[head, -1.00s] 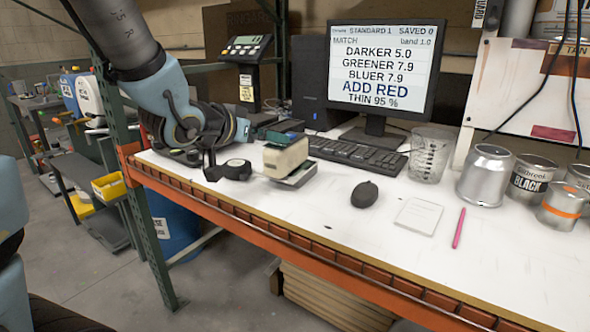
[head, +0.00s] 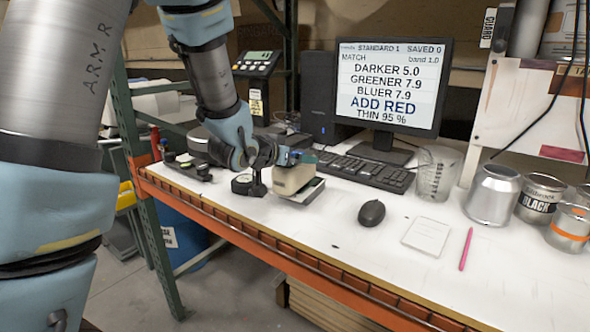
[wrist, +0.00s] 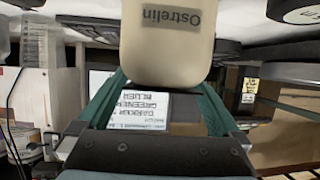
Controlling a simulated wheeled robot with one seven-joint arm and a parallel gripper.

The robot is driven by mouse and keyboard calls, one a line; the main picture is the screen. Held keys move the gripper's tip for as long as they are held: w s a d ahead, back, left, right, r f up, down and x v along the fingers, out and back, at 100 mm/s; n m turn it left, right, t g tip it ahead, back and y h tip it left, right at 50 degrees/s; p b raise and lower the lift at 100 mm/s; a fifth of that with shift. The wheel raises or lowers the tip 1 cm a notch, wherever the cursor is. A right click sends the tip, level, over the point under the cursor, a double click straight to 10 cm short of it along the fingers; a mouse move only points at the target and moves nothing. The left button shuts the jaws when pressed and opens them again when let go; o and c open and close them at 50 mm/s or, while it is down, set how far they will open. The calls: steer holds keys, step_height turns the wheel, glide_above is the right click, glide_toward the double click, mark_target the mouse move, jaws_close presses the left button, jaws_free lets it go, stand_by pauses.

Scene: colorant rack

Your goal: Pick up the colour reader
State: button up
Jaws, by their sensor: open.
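The colour reader (head: 293,178) is a cream, rounded block on a flat grey and dark base (head: 308,191) on the white bench, in front of the keyboard. In the wrist view the colour reader (wrist: 168,42), lettered "Ostrelin", fills the top centre. My gripper (head: 298,157) reaches in from the left at the reader's top end. Its teal fingers also show in the wrist view (wrist: 158,88), spread apart, with the reader's end near and partly between their tips. Whether they touch it I cannot tell.
The keyboard (head: 366,172) and monitor (head: 388,90) are behind. A mouse (head: 371,213), beaker (head: 437,173), paper pad (head: 426,235), pink pen (head: 466,248) and cans (head: 494,194) lie to the right. The orange front edge (head: 270,243) is close.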

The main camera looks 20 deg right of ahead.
steer(key=shift+w+d+f, duration=0.1)
steer(key=shift+d, duration=0.05)
jaws_close()
stand_by(0.8)
